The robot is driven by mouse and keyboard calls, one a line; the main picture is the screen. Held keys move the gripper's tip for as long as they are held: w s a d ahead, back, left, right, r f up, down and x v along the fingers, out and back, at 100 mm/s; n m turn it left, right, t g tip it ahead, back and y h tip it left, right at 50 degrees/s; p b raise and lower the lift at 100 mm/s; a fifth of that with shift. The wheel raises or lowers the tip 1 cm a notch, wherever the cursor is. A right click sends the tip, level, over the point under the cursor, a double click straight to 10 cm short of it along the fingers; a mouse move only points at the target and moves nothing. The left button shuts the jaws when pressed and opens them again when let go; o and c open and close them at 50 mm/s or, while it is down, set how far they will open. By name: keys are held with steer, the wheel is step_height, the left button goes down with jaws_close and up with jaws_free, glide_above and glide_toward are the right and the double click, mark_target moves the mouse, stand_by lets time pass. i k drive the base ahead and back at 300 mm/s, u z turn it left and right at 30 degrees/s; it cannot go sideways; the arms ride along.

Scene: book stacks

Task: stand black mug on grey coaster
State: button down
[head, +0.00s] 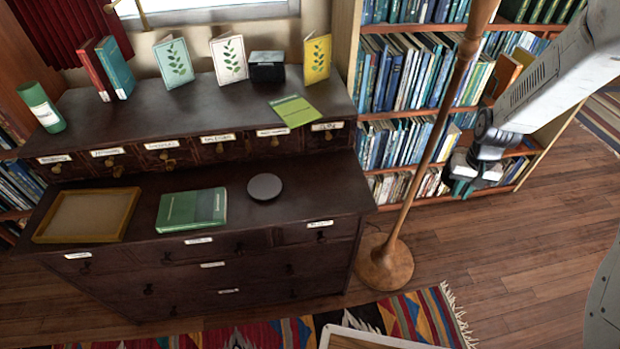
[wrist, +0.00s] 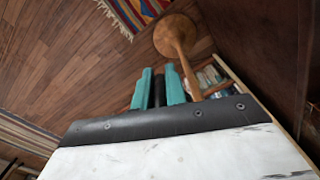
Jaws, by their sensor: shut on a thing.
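The grey coaster (head: 265,187) is a round dark disc lying flat on the lower top of the dark cabinet, right of a green book. My gripper (head: 470,178) is at the right of the head view, in front of the bookcase and well away from the coaster. In the wrist view its two teal fingers (wrist: 160,88) are shut on a narrow dark thing, which I take to be the black mug (wrist: 159,91). Most of it is hidden, so its tilt cannot be told. No mug stands on the cabinet.
A green book (head: 191,210) and a wooden tray (head: 87,215) lie left of the coaster. A lamp pole (head: 430,145) stands between my gripper and the cabinet. Cards and a black box (head: 267,67) stand on the upper shelf. Bare cabinet top lies around the coaster.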

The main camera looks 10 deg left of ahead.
mark_target(269, 190)
steer(key=z, duration=1.55)
steer(key=k, duration=0.9)
steer(key=u, duration=1.65)
